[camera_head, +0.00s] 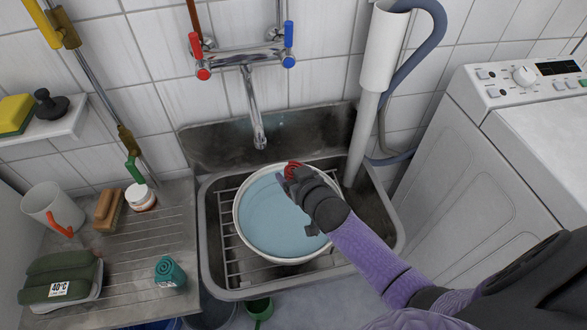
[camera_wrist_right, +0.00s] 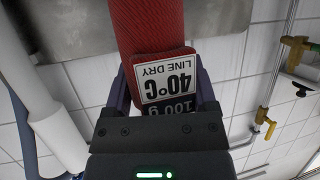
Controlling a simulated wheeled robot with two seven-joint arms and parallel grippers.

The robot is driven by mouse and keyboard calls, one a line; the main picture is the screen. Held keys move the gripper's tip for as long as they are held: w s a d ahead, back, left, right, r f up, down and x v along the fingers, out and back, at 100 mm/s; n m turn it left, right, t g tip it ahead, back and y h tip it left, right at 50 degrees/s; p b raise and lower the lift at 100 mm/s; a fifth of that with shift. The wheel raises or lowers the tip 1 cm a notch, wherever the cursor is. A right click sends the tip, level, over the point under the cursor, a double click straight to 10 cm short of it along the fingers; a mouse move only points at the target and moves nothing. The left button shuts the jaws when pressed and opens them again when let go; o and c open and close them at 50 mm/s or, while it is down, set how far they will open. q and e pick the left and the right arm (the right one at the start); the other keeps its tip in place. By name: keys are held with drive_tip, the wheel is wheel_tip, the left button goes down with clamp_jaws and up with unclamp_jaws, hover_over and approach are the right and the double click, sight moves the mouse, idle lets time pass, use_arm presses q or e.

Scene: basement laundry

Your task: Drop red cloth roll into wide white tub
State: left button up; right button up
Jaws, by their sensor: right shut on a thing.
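The red cloth roll (camera_head: 293,169) is held in my right gripper (camera_head: 296,178), over the far right part of the wide white tub (camera_head: 241,236). In the right wrist view the red roll (camera_wrist_right: 150,30) fills the space between the fingers, and its label reads "LINE DRY 40°C 100 g". My right gripper (camera_wrist_right: 160,92) is shut on it. The tub stands in the sink and its inside looks pale blue, like water. My left gripper is not in view.
The tub sits on a wire rack in the metal sink (camera_head: 222,292). The tap spout (camera_head: 256,115) hangs behind the tub, and a white standpipe (camera_head: 368,120) rises at the sink's right. A teal roll (camera_head: 169,271) and green bundle (camera_head: 60,278) lie on the left drainboard. A washing machine (camera_head: 480,160) stands right.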

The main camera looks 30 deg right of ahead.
wheel_tip(320, 180, down, 3)
drive_tip(key=shift+b, duration=0.95)
drive_tip(key=shift+r, duration=0.2)
drive_tip(key=o, duration=1.1)
drive_tip(key=shift+o, duration=0.6)
drive_tip(key=shift+s+r+p, duration=0.2)
drive_tip(key=shift+s+p, duration=0.05)
drive_tip(key=shift+p, duration=0.15)
use_arm(q)
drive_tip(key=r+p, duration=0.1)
drive_tip(key=p, duration=0.1)
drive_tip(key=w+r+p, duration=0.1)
drive_tip(key=p, duration=0.1)
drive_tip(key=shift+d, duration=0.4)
use_arm(e)
drive_tip(key=v, duration=0.9)
drive_tip(key=shift+s, duration=0.2)
